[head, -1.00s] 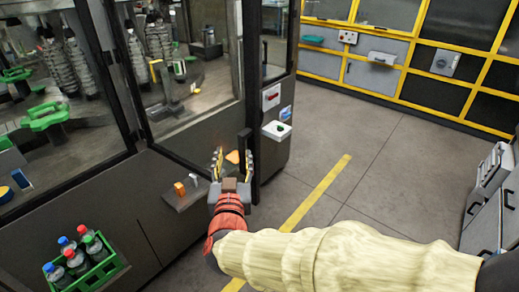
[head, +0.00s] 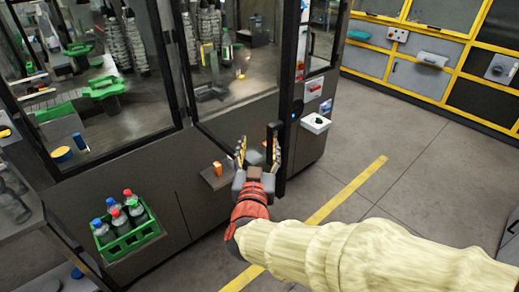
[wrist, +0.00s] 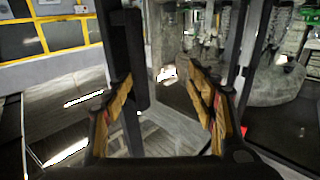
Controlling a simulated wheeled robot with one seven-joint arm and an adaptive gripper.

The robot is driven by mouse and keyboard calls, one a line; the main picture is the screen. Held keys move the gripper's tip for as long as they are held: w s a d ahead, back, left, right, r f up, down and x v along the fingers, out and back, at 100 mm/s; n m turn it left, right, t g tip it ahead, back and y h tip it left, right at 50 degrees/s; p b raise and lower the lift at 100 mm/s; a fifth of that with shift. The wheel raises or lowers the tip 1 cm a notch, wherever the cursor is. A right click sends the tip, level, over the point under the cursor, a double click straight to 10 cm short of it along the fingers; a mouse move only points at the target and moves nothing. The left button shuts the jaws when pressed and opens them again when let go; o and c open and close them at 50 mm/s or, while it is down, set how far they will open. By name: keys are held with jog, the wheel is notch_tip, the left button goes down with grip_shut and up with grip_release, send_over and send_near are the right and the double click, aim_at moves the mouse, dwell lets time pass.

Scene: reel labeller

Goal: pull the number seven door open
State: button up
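The glazed door (head: 235,65) in a dark frame is on the front of the machine in the head view and looks shut. I cannot read a number seven on it. Its black upright handle (head: 274,150) is by the door's right edge; it also shows in the wrist view (wrist: 126,55). My gripper (head: 258,147) is at the handle, its fingers spread apart. In the wrist view my gripper (wrist: 162,90) has the handle near its left finger, and the right finger is well clear. I cannot tell whether the left finger touches it.
A green crate (head: 128,243) of bottles hangs low at the left. A small ledge (head: 217,179) with an orange piece is left of my gripper. A control box (head: 316,123) is on the post to the right. The floor (head: 360,145) to the right is clear.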

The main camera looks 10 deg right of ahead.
jog(key=shift+a+r, duration=0.25)
jog(key=shift+c, duration=0.3)
jog(key=shift+s+a+p, duration=0.3)
jog(key=shift+s+a, duration=0.25)
jog(key=shift+a, duration=0.3)
jog(key=shift+s+a+p, duration=0.3)
jog(key=shift+s+a, duration=0.2)
jog(key=shift+a, duration=0.3)
jog(key=shift+s+a+p, duration=0.3)
jog(key=shift+s+a, duration=0.25)
jog(key=shift+a, duration=0.3)
jog(key=shift+c, duration=1.4)
jog(key=a, duration=0.1)
jog(key=s+a, duration=0.1)
jog(key=shift+s+a+p, duration=0.3)
jog(key=shift+p, duration=0.05)
jog(key=shift+f, duration=0.1)
jog(key=v, duration=1.2)
jog(key=shift+d, duration=0.2)
jog(key=shift+f, duration=0.15)
